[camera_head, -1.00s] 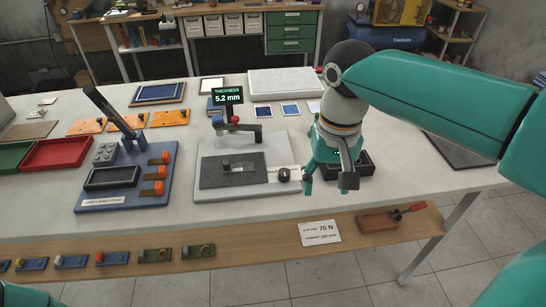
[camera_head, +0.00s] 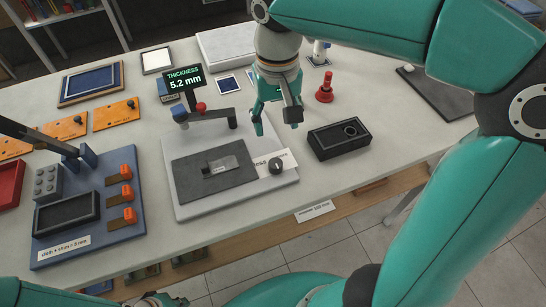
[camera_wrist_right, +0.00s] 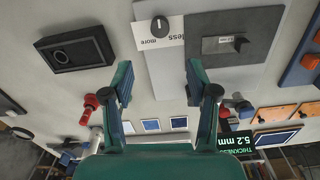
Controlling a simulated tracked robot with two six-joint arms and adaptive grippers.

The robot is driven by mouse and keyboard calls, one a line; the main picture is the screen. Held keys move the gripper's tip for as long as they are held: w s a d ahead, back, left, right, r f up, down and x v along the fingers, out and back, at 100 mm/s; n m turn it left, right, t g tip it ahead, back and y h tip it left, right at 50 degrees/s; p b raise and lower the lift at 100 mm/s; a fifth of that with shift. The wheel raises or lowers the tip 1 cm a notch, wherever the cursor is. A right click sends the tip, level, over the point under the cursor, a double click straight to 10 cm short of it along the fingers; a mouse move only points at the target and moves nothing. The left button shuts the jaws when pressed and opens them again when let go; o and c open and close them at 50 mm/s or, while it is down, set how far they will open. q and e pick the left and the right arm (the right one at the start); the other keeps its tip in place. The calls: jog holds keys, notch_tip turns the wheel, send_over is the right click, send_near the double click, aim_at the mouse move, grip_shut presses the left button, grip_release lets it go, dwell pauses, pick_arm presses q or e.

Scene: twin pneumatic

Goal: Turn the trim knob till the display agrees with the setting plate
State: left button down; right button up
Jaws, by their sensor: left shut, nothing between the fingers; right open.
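The trim knob (camera_head: 276,166) is a black round knob beside a white less/more label at the front right of the grey gauge base; it also shows in the right wrist view (camera_wrist_right: 160,27). The display (camera_head: 184,78) reads THICKNESS 5.2 mm on its stand behind the pad. A white plate on the blue board (camera_head: 61,251) has small print that seems to end in 5 mm. My right gripper (camera_head: 276,128) is open, its fingers apart and empty, behind the knob and not touching it. The wrist view shows both fingers (camera_wrist_right: 160,82).
A black box with a round recess (camera_head: 339,138) lies right of the knob. A red stamp-like piece (camera_head: 325,88) stands behind it. The gauge arm (camera_head: 207,115) stands left of my right gripper. Another white plate (camera_head: 314,211) hangs at the lower shelf, partly hidden.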

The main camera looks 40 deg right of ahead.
aim_at(275, 162)
notch_tip(275, 162, down, 14)
jog(key=shift+w, duration=0.1)
dwell(0.4)
jog(key=c, duration=1)
jog(key=shift+a, duration=0.2)
grip_shut()
jog(key=shift+d, duration=0.2)
jog(key=shift+n, duration=0.4)
